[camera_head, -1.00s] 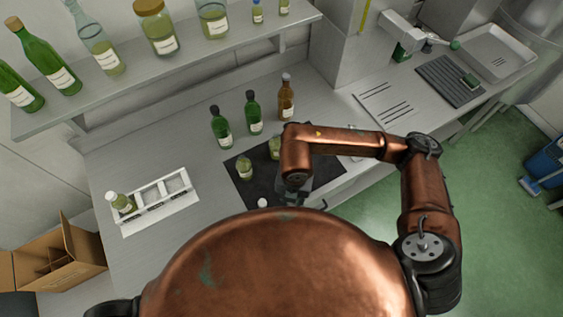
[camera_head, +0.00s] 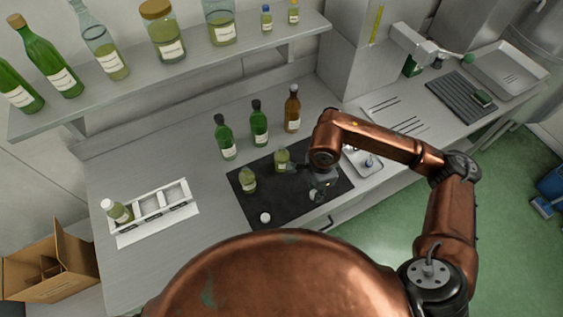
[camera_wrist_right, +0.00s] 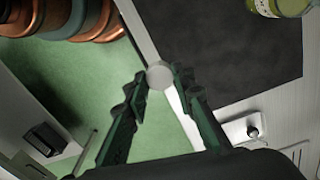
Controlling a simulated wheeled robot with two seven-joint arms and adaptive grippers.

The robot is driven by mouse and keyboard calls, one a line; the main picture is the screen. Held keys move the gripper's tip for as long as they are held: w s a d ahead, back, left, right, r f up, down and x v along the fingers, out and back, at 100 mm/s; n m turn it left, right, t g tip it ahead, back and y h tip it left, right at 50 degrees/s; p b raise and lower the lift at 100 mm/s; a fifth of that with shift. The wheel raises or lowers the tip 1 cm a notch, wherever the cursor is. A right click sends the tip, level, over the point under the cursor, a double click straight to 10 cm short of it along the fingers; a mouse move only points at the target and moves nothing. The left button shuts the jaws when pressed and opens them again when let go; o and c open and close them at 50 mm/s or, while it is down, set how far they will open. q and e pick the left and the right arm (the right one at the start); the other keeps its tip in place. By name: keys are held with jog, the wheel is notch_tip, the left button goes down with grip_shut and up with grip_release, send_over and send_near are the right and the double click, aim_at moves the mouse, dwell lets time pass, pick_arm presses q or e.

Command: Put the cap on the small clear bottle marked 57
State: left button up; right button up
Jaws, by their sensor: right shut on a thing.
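Two small clear bottles with yellowish contents stand on the dark mat (camera_head: 240,207): one at left (camera_head: 248,181) and one farther back (camera_head: 281,160). Their markings are too small to read. My right gripper (camera_head: 316,194) is over the mat's right part, to the right of both bottles. In the wrist view, its fingertips (camera_wrist_right: 160,88) are shut on a round pale cap (camera_wrist_right: 160,75). A bottle (camera_wrist_right: 275,6) shows partly at that view's upper right, apart from the gripper. A white cap-like piece (camera_head: 265,217) sits at the mat's front edge. My left gripper is out of view.
Green bottles (camera_head: 225,140) and a brown bottle (camera_head: 292,110) stand behind the mat. A small tray (camera_head: 375,168) with a small item is right of it. A white rack (camera_head: 165,222) holding a bottle is at left. A shelf of bottles (camera_head: 185,72) runs above.

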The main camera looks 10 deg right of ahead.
jog(key=n, duration=0.2)
jog(key=w+d+n, duration=0.1)
jog(key=n, duration=0.1)
jog(key=shift+w+d+f+b, duration=0.1)
jog(key=shift+d+b, duration=0.1)
jog(key=shift+b, duration=0.15)
jog(key=shift+c, duration=0.2)
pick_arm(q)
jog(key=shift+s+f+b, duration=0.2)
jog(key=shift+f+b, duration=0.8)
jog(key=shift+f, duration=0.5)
pick_arm(e)
jog(key=shift+w+d+r+n, duration=0.1)
jog(key=shift+w+d+n, duration=0.45)
jog(key=shift+n, duration=1.5)
jog(key=shift+w+d+r+n, duration=0.1)
jog(key=shift+w+d+n, duration=0.45)
jog(key=shift+n, duration=1.45)
jog(key=shift+w+d+r+n, duration=0.1)
jog(key=shift+w+d+n, duration=0.4)
jog(key=shift+n, duration=1.55)
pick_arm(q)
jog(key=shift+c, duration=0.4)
pick_arm(e)
jog(key=shift+s+d, duration=0.2)
